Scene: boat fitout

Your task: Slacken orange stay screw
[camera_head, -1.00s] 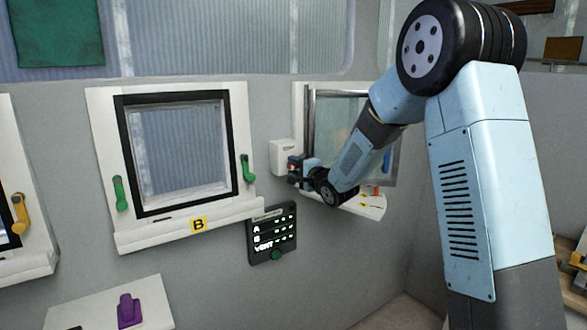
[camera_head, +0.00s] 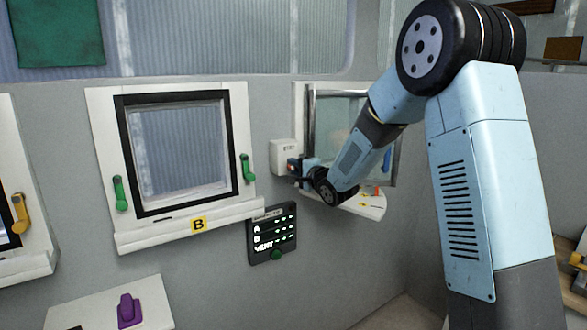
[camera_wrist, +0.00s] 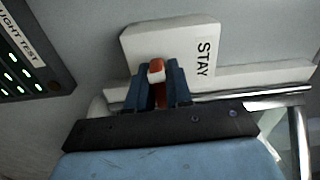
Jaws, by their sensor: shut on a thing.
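The orange stay screw (camera_wrist: 157,74) shows in the wrist view between my gripper's two blue fingers. It has an orange shank and head with a pale end face. It stands at the white box marked STAY (camera_wrist: 170,42), fixed to the wall. My gripper (camera_wrist: 158,90) is shut on the screw, one finger on each side. In the head view my gripper (camera_head: 298,170) reaches the small white stay box (camera_head: 284,153) beside the right window; the screw there is mostly hidden by the fingers.
The right window (camera_head: 345,105) stands behind my arm, with a white fan-shaped ledge (camera_head: 370,206) bearing an orange piece and yellow marks. A dark panel with lit rows (camera_head: 270,234) hangs lower left of my gripper. Window B (camera_head: 180,150) has green handles. A purple item (camera_head: 129,310) rests on a shelf.

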